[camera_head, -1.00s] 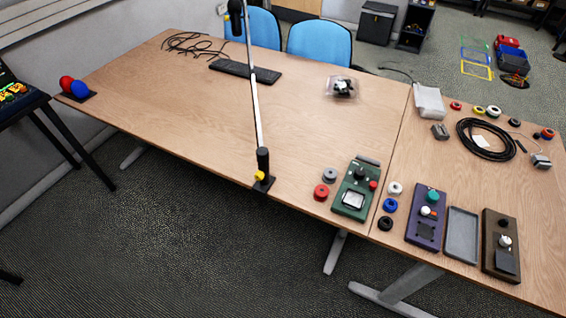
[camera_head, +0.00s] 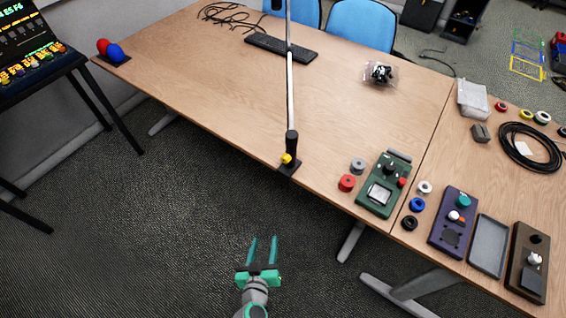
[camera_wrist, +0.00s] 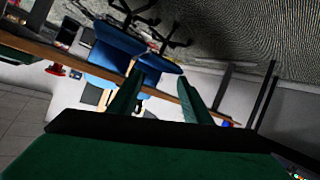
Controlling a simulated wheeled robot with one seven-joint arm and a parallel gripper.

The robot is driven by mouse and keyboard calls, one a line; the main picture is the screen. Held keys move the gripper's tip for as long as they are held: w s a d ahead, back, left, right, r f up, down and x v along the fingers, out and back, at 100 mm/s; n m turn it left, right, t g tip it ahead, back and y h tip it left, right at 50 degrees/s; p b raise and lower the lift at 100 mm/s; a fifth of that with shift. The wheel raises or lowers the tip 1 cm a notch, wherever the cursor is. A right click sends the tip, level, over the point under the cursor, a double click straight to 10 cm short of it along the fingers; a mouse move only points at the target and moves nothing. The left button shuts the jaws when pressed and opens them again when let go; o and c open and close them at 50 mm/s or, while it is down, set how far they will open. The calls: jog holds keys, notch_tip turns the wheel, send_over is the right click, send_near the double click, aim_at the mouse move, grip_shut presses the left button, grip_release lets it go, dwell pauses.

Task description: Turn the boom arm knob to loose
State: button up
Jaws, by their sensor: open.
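The boom arm (camera_head: 290,90) stands at the front edge of the wooden table, a pale pole rising from a black clamp base (camera_head: 291,150). Its yellow knob (camera_head: 286,158) sits at the left side of that base. My gripper (camera_head: 262,240) is open and empty, over the floor in front of the table, below and left of the knob and well apart from it. In the wrist view the two green fingers (camera_wrist: 160,98) are spread, with the table edge and blue chairs behind them. I cannot make out the knob in the wrist view.
A green device (camera_head: 383,188), a red roll (camera_head: 346,183) and a grey roll (camera_head: 358,166) lie right of the base. A keyboard (camera_head: 265,43) lies behind the pole. A dark stand (camera_head: 90,90) is at the left.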

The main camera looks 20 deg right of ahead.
jog(key=w+d+r+m+h, duration=0.3)
jog(key=w+r+h, duration=0.15)
jog(key=w, duration=0.55)
jog(key=m+h, duration=0.3)
jog(key=h, duration=0.1)
send_near(284, 160)
jog(key=x, duration=0.9)
jog(key=shift+a+f, duration=0.1)
jog(key=shift+f, duration=0.05)
